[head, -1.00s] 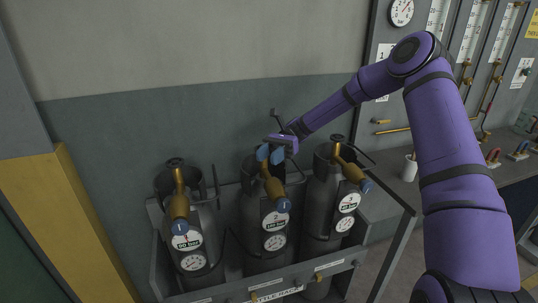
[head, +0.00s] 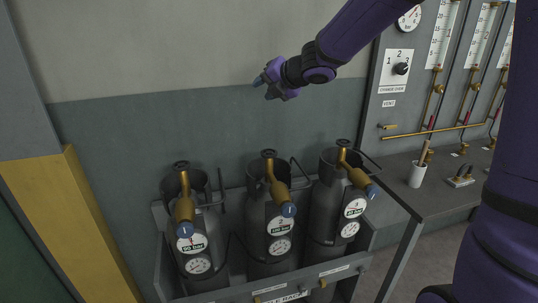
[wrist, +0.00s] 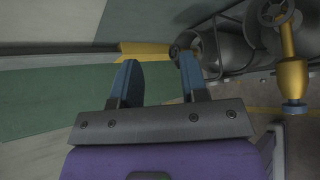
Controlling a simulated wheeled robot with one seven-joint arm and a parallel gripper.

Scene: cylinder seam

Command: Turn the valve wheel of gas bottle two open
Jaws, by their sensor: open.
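Three grey gas bottles stand side by side in a rack. The middle bottle (head: 266,228) has a brass valve (head: 276,187) with a dark valve wheel (head: 269,154) on top and a blue-tipped outlet. I take it as bottle two; its label is too small to read surely. My gripper (head: 264,85) is raised well above that wheel, against the wall, apart from it and empty. In the wrist view its two blue fingers (wrist: 160,68) stand apart with nothing between them. A brass valve (wrist: 290,75) with its wheel (wrist: 276,12) shows there at upper right; which bottle's I cannot tell.
The left bottle (head: 204,259) and right bottle (head: 325,213) flank the middle one closely, with thin bars beside them. The wall above the bottles is clear.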

